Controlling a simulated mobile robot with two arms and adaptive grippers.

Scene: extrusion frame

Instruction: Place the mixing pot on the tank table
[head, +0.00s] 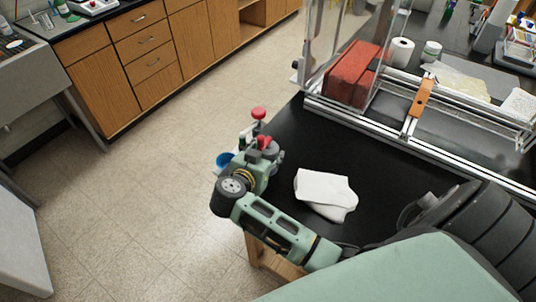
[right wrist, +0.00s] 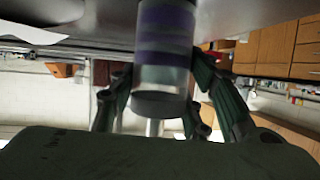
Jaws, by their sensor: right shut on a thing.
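In the right wrist view, a clear cylinder with purple bands (right wrist: 165,55) stands between the fingers of my right gripper; I take it to be the mixing pot. My right gripper (head: 246,157) is shut on it, at the left edge of the black table (head: 290,140), which I take to be the tank table. In the head view the gripper mostly hides the cylinder. I cannot tell whether its base touches the table. My left gripper is not in view.
A red-knobbed piece (head: 258,114) shows just beyond the gripper. A white sheet (head: 325,190) lies on the table to the right. A clear-walled metal frame (head: 385,135) with a red block (head: 350,75) stands behind. The black surface between them is clear.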

